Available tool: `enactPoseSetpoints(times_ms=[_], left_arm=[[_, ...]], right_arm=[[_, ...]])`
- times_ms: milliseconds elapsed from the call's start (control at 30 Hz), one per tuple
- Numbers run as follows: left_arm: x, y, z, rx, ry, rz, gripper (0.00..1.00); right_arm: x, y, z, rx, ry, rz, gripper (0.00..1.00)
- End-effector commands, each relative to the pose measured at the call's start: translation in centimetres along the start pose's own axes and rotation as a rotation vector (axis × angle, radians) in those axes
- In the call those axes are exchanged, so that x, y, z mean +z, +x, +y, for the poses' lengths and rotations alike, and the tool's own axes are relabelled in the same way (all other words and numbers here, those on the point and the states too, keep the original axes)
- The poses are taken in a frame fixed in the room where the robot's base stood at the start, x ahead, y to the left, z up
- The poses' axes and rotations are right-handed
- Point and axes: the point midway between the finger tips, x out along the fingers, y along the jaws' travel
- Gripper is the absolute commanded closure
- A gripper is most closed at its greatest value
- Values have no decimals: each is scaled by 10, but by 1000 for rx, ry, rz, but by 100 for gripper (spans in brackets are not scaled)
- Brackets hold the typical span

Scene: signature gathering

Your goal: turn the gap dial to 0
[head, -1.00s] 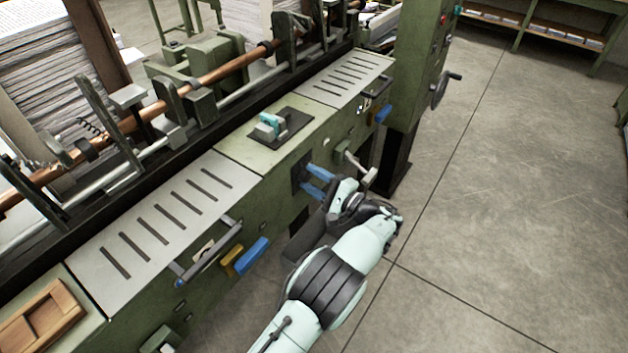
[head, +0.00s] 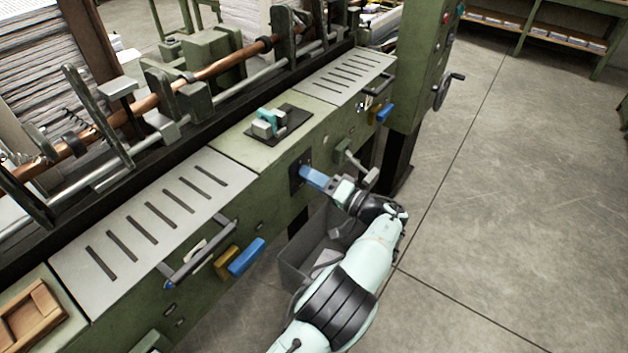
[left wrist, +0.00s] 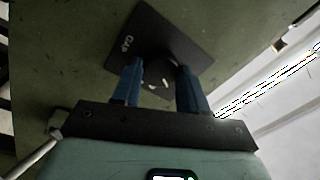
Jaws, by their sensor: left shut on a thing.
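The gap dial (left wrist: 158,72) is a dark round knob with a small white mark, seen between my blue fingers in the left wrist view. It sits on a black plate marked GAP (left wrist: 140,28) on the green machine front. The plate also shows in the head view (head: 295,179), where my fingers hide the dial. My left gripper (head: 308,174) reaches the plate from the right, its fingers shut on the dial; it also shows in the left wrist view (left wrist: 158,84). The pointer's reading cannot be made out. My right gripper is not in view.
A grey open bin (head: 295,268) stands below the dial, beside my left forearm. A grey lever (head: 354,160) juts out just right of the gripper. Blue and yellow handles (head: 246,257) stick out further left. The floor at the right is clear.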

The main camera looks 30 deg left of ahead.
Motion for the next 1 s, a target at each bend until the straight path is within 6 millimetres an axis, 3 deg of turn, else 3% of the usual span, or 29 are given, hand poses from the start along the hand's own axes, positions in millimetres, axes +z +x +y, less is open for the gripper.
enactPoseSetpoints(times_ms=[167, 500, 1000], left_arm=[[-1, -1, 2, -2, -162, -9, 88], [-1, -1, 1, -8, -406, -28, 88], [-2, -1, 0, -11, -530, -37, 88]], right_arm=[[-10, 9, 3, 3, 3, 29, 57], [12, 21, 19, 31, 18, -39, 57], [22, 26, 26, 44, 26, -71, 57]])
